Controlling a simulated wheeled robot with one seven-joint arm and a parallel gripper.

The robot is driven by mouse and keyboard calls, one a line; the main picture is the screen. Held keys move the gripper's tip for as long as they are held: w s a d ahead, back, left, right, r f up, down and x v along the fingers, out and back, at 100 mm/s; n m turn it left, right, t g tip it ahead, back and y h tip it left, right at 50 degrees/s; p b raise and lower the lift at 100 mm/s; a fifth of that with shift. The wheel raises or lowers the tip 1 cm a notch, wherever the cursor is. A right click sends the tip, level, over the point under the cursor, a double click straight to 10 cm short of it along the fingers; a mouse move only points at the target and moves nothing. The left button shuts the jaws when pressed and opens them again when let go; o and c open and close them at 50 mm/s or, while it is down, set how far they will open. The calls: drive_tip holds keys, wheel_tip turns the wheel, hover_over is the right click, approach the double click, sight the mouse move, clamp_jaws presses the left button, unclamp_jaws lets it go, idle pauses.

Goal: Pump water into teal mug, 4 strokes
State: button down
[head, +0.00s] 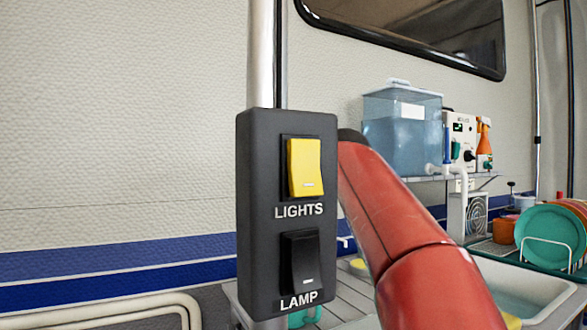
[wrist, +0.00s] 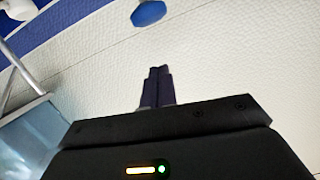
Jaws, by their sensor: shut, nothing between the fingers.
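In the wrist view my gripper (wrist: 158,72) is shut and empty, its two dark fingers together in front of the cream wall. A blue rounded knob (wrist: 148,13) shows at the top edge beyond the fingertips, apart from them in the picture; I cannot tell whether it is the pump handle. In the head view my gripper is hidden behind the switch box. A teal piece (head: 304,317) shows below that box; it may be the teal mug, but most of it is hidden. A blue water tank (head: 403,130) stands on a shelf, with a white spout (head: 461,182) nearby.
The black switch box (head: 262,215), with yellow LIGHTS and black LAMP switches, blocks the middle of the head view. A sink (head: 525,300) lies at the right. Teal plates (head: 551,234) stand in a rack beyond it. A spray bottle (head: 484,145) stands on the shelf.

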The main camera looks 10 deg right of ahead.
drive_tip(key=f+b, duration=0.1)
drive_tip(key=f, duration=0.3)
drive_tip(key=shift+w+a+b, duration=0.15)
drive_tip(key=shift+a+b, duration=0.25)
drive_tip(key=shift+f, duration=0.1)
wheel_tip(320, 180, down, 4)
drive_tip(key=b, duration=0.3)
drive_tip(key=shift+r, duration=0.2)
wheel_tip(320, 180, up, 5)
drive_tip(key=p, duration=0.4)
drive_tip(key=b+v, duration=0.2)
drive_tip(key=v, duration=0.8)
drive_tip(key=shift+d+f, duration=0.35)
